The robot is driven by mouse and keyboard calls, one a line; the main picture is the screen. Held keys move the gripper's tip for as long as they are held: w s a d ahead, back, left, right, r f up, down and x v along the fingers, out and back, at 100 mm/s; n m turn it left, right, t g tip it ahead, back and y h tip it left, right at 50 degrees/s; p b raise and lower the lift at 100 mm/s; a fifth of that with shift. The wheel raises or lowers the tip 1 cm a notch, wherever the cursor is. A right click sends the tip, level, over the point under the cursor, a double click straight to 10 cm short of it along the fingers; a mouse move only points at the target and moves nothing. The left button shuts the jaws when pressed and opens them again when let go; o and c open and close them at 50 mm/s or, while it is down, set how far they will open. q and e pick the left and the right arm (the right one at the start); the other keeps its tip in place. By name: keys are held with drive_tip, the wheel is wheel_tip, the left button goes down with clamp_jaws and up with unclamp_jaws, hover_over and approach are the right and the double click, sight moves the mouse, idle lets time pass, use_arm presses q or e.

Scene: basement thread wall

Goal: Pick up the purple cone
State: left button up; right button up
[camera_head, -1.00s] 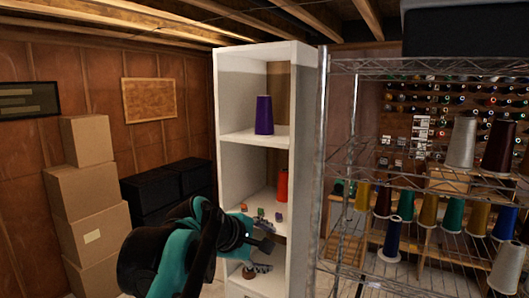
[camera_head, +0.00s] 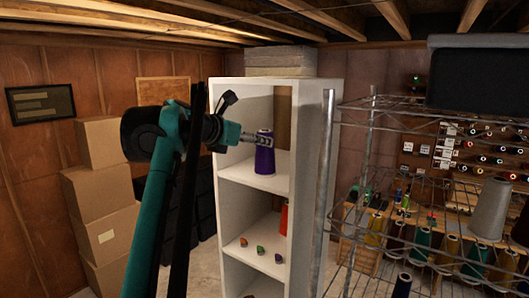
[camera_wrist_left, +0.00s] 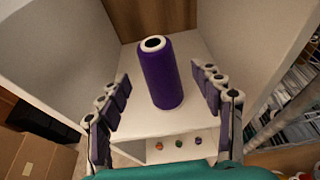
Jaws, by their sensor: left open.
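The purple cone (camera_head: 264,155) stands upright on the top open shelf (camera_head: 262,184) of the white shelf unit. My left gripper (camera_head: 262,140) is raised to that shelf's height and reaches in from the left, overlapping the upper part of the cone in the head view. In the left wrist view the cone (camera_wrist_left: 161,76) stands between and beyond the two spread fingers (camera_wrist_left: 164,95), with a gap on each side. The left gripper is open and empty. My right gripper is not in view.
The unit's side walls (camera_wrist_left: 240,50) flank the fingers. A red cone (camera_head: 284,217) and several small coloured items (camera_head: 261,250) are on the shelf below. A wire rack (camera_head: 400,110) with thread cones stands right. Cardboard boxes (camera_head: 103,200) are stacked left.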

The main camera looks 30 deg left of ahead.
use_arm(q)
drive_tip(key=p+x, duration=0.1)
drive_tip(key=x, duration=0.5)
drive_tip(key=shift+w, duration=0.45)
drive_tip(key=shift+s, duration=0.3)
drive_tip(key=shift+w, duration=0.15)
drive_tip(key=c, duration=1.3)
drive_tip(key=shift+c, duration=0.2)
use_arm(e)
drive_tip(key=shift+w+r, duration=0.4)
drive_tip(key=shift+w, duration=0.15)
use_arm(q)
wheel_tip(320, 180, up, 7)
drive_tip(key=s+a+b, duration=0.1)
drive_tip(key=s+b, duration=0.1)
drive_tip(key=s, duration=1.8)
drive_tip(key=shift+a+b, duration=0.35)
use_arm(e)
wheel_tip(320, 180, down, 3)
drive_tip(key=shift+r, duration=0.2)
